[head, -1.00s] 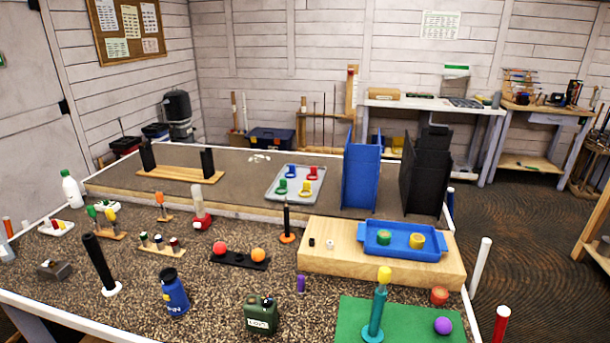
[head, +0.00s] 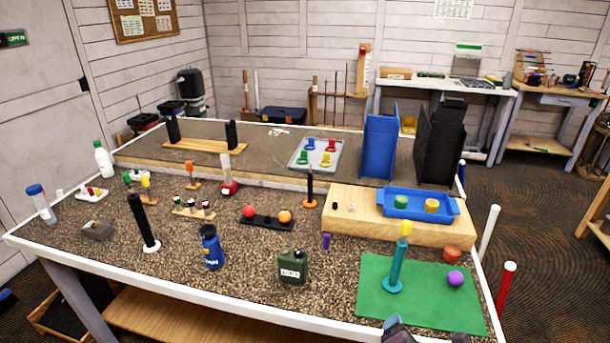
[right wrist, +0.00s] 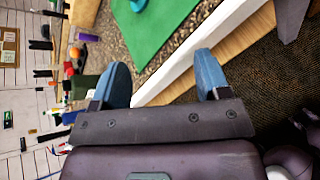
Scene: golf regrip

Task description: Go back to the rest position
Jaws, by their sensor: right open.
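My right gripper (right wrist: 160,80) is open and empty in the right wrist view, its two blue fingertips spread apart near the table's white edge. A dark part of it (head: 398,332) shows at the bottom edge of the head view, in front of the green mat (head: 428,308). A teal post with a yellow top (head: 396,262) stands upright on the mat, with a purple ball (head: 455,278) to its right. My left gripper does not show in the head view.
The long workbench (head: 180,284) has a white rim and a pebbled top. A blue bottle (head: 212,248), a green canister (head: 292,266) and a black upright grip (head: 140,220) stand on it. A wooden block (head: 345,222) carries a blue tray (head: 385,212). Floor shows at the right.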

